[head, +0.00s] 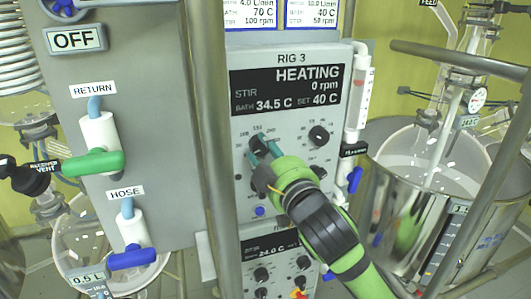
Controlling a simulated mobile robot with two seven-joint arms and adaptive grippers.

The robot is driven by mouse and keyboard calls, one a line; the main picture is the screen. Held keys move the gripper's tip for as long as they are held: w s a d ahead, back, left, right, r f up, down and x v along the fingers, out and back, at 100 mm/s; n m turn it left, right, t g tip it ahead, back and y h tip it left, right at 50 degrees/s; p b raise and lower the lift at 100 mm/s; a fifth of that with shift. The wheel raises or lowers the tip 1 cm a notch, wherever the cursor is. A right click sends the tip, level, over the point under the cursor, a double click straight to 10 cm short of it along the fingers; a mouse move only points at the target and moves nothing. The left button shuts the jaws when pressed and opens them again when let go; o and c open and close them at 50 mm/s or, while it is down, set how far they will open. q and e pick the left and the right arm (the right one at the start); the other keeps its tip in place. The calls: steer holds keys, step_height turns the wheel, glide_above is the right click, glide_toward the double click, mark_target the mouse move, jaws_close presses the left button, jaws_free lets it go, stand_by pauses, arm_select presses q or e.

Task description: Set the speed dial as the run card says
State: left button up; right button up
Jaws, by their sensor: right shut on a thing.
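The RIG 3 control panel (291,205) stands in the middle of the head view. Its display (285,91) reads HEATING, STIR 0 rpm, BATH 34.5 C, SET 40 C. My right gripper (264,151) comes in from the lower right and is shut on the upper left dial (257,141), which has a numbered scale. The fingers cover part of this dial and its pointer is hard to read. The run cards at the top are cut off; the left card (250,15) shows STIR 100 rpm, the right card (311,14) STIR 50 rpm. My left gripper is out of view.
Black knobs (319,135) sit right of the held dial. A metal post (212,150) stands close left of the panel. A second panel (257,247) is below. Green (92,163) and blue (132,258) valve handles are at left, a steel vessel (410,205) at right.

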steer(key=shift+f+m, duration=0.2)
steer(key=shift+m, duration=0.8)
steer(key=shift+f+m, duration=0.15)
steer(key=shift+m, duration=0.85)
steer(key=shift+a, duration=0.1)
steer(key=o, duration=0.9)
steer(key=shift+o, duration=1.2)
steer(key=shift+r, duration=0.1)
steer(key=shift+s, duration=0.1)
steer(key=v, duration=0.7)
